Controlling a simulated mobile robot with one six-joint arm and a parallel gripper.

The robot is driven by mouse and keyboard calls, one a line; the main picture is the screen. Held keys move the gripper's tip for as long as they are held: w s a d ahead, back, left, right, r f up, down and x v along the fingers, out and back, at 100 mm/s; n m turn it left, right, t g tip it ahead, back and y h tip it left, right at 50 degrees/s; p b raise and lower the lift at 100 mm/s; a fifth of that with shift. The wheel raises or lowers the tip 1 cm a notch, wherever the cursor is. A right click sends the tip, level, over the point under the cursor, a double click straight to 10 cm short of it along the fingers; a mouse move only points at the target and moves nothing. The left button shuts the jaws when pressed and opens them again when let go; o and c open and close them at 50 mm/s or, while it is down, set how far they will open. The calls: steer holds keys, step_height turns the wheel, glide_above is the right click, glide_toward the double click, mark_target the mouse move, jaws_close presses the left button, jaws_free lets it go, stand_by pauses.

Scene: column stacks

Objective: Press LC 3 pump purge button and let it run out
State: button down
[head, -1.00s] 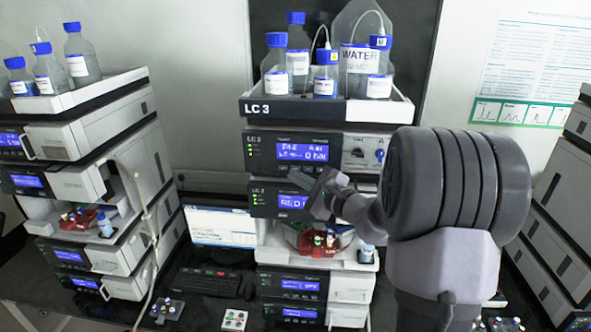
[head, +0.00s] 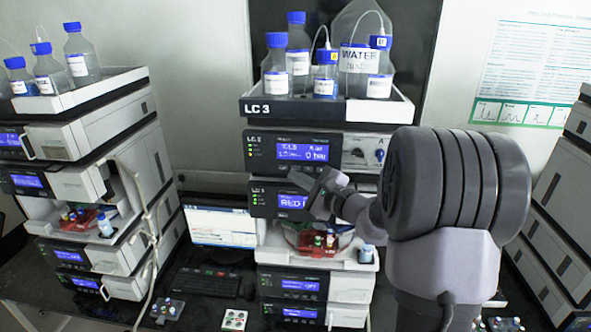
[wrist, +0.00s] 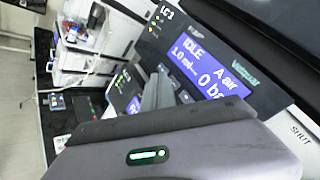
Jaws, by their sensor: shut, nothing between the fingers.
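The LC 3 stack stands in the middle of the head view, with its label on the top tray (head: 262,108). Its pump module (head: 262,152) is below the tray and has a blue display (head: 302,152), which also shows in the wrist view (wrist: 207,68). There it reads IDLE, A air, 1.0 ml and 0 bar, partly cut off. My gripper (head: 303,178) is shut and empty, with its tips close to the pump's lower front edge. It also shows in the wrist view (wrist: 160,82), left of the display. I cannot tell whether it touches. The purge button is not discernible.
Bottles, including a large WATER bottle (head: 361,60), stand in the top tray. A second module (head: 262,198) sits below the pump, partly behind my gripper. Another stack (head: 62,140) is at left and one (head: 560,190) at right. A monitor (head: 220,226) stands beside the LC 3 stack.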

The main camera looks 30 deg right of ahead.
stand_by(0.4)
steer(key=shift+w+d, duration=0.25)
steer(key=shift+w, duration=0.15)
steer(key=shift+w+d+b, duration=0.2)
steer(key=shift+w+b, duration=0.1)
steer(key=shift+b, duration=0.1)
stand_by(0.5)
steer(key=shift+s, duration=0.15)
steer(key=shift+s+a+f+b, duration=0.1)
steer(key=shift+s+a+b, duration=0.3)
steer(key=shift+b, duration=0.2)
steer(key=shift+s, duration=0.15)
steer(key=shift+s+a+b, duration=0.65)
steer(key=shift+s+a, duration=0.1)
steer(key=shift+s, duration=0.3)
steer(key=shift+s+a+b, duration=0.65)
steer(key=shift+s+a, duration=0.05)
steer(key=shift+s, duration=0.35)
